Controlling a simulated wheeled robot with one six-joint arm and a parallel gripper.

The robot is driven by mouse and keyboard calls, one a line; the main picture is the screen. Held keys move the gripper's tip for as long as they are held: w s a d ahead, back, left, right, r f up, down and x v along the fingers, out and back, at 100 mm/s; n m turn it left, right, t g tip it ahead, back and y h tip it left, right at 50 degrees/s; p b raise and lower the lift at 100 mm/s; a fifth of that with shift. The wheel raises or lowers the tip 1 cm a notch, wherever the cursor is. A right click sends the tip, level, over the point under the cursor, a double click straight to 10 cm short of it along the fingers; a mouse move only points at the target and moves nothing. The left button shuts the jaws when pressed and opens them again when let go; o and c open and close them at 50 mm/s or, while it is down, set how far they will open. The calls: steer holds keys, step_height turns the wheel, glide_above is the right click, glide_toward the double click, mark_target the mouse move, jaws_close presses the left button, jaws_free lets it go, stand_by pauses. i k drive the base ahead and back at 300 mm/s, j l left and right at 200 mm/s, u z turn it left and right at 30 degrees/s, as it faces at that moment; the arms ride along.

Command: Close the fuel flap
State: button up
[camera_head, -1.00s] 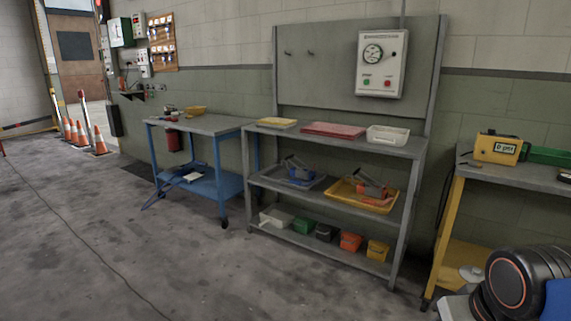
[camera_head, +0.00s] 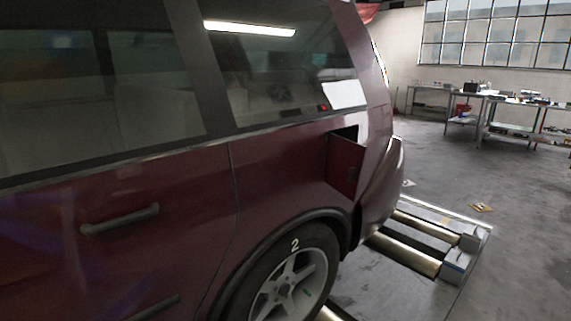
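The fuel flap (camera_head: 345,164) is a dark red panel on the rear side of a dark red car (camera_head: 190,190), above the rear wheel. It stands open, swung out from the body, with a dark opening (camera_head: 347,133) showing at its top edge. The rest of the filler recess is hidden behind the flap. My gripper is not in view.
The rear wheel (camera_head: 292,282), marked 2, is by the dyno rollers (camera_head: 412,252). A grey roller end housing (camera_head: 457,265) stands low on the floor at right. Workbenches (camera_head: 490,98) stand far back under a window. The floor at right is mostly clear.

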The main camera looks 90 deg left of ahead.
mark_target(344, 158)
steer(key=u, duration=2.6)
